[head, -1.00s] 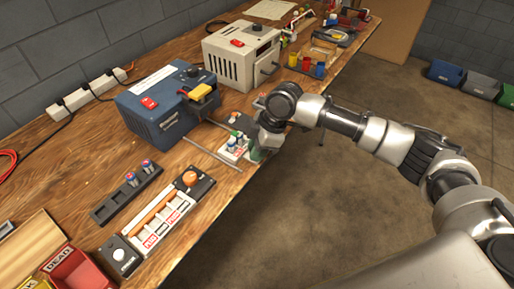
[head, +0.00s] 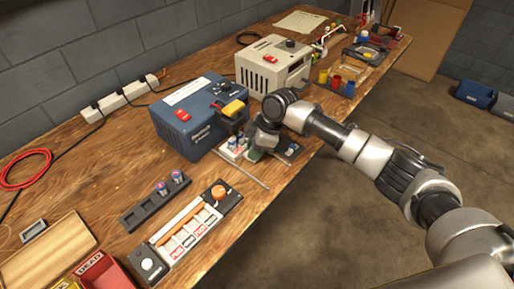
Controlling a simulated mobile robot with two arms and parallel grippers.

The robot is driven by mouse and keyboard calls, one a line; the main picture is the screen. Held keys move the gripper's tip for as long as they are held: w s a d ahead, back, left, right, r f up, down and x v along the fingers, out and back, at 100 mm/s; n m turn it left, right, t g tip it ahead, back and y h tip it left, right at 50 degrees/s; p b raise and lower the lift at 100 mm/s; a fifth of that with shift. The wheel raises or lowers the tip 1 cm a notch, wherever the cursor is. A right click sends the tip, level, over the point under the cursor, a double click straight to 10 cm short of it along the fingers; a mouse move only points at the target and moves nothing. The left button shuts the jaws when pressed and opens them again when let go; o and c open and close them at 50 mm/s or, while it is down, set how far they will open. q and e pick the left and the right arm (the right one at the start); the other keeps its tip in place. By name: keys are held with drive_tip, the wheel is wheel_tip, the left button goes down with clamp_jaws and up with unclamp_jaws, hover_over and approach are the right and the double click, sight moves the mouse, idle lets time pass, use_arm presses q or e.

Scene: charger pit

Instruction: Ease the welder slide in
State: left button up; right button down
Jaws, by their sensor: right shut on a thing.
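The blue welder box (head: 195,118), with a red switch and a yellow-topped head on its front, stands on the wooden bench. Two thin metal rails (head: 248,172) run out from its front. The slide (head: 232,153), a light carrier with small blue and white cells, sits on the rails close to the welder's front. My right gripper (head: 256,152) points down at the slide's outer end, beside a green part. It is shut on the slide, though its fingertips are mostly hidden by the wrist. My left gripper is out of view.
A cream box (head: 272,68) with a red switch stands behind the welder. A dark cell holder (head: 155,203) and a tester panel (head: 195,226) lie in front. Red bin (head: 100,272) and wooden tray (head: 48,254) are lower left. Bench edge drops off at right.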

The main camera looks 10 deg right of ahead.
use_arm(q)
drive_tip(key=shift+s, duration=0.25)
use_arm(e)
drive_tip(key=shift+w+a+r, duration=0.1)
drive_tip(key=shift+r, duration=0.05)
drive_tip(key=c, duration=1.2)
unclamp_jaws()
drive_tip(key=shift+o, duration=1.3)
drive_tip(key=shift+w+a, duration=0.1)
drive_tip(key=shift+w, duration=0.05)
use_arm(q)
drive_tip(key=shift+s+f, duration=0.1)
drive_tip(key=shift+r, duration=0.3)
use_arm(e)
drive_tip(key=v, duration=1)
drive_tip(key=shift+d+r, duration=0.25)
